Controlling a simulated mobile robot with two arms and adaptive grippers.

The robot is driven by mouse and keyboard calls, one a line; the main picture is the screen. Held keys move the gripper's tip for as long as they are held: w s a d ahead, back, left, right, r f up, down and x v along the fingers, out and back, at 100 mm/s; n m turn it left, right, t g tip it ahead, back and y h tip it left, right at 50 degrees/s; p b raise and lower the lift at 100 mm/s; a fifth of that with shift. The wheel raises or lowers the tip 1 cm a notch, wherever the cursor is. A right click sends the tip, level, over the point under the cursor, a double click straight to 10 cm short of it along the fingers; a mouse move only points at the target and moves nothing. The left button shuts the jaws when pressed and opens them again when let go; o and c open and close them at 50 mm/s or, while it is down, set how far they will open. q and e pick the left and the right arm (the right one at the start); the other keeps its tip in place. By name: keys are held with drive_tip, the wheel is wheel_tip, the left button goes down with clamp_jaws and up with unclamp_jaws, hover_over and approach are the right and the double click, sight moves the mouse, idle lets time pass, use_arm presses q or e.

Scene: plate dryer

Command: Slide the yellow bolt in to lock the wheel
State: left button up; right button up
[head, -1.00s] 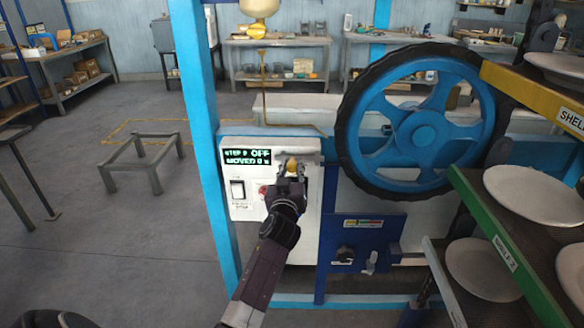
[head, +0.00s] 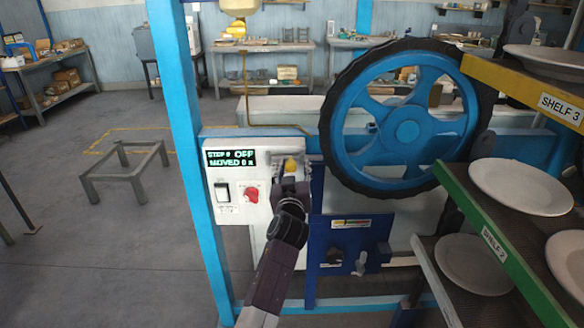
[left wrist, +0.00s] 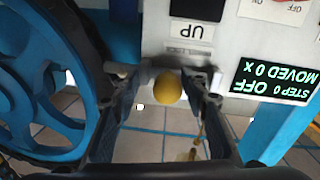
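The yellow bolt shows as a round yellow knob (head: 291,166) at the right edge of the white control panel, left of the blue wheel (head: 407,132). In the left wrist view the knob (left wrist: 168,88) sits between my fingertips, which are close on both sides. My right gripper is not in view.
The white panel (head: 224,172) has a display reading OFF, a rocker switch and a red knob (head: 251,194). A blue plate (head: 321,225) with a black knob is below. Shelves with plates (head: 482,215) crowd the right.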

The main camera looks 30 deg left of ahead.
sight(293, 170)
use_arm(q)
drive_tip(key=shift+a, duration=0.1)
drive_tip(key=shift+s, duration=0.2)
drive_tip(key=v, duration=0.7)
drive_tip(key=shift+d, duration=0.2)
drive_tip(key=d+f+m+g+h, duration=0.1)
drive_tip(key=d+f+m+h, duration=0.15)
drive_tip(key=f, duration=0.75)
drive_tip(key=d+f+m+g+h, duration=0.15)
drive_tip(key=d+f, duration=0.25)
drive_tip(key=f, duration=0.7)
drive_tip(key=s+d+f+m+g+h, duration=0.1)
drive_tip(key=s+d+f+g, duration=0.15)
drive_tip(key=s+f, duration=0.6)
drive_tip(key=s+d+f+m+g+h, duration=0.1)
drive_tip(key=s+d+f+m+h, duration=0.2)
drive_tip(key=f, duration=1)
drive_tip(key=s+d+f+g, duration=0.3)
drive_tip(key=s+f+g, duration=0.2)
drive_tip(key=s+f, duration=1.35)
drive_tip(key=s+a+f+g, duration=0.1)
drive_tip(key=s+f+g, duration=0.1)
drive_tip(key=s, duration=1.1)
drive_tip(key=s+a+f+m+g, duration=0.1)
drive_tip(key=s+f, duration=0.3)
drive_tip(key=s, duration=1)
drive_tip(key=shift+a+f+m+g, duration=0.3)
drive_tip(key=shift+a+f+g, duration=0.05)
drive_tip(key=shift+a+g, duration=0.15)
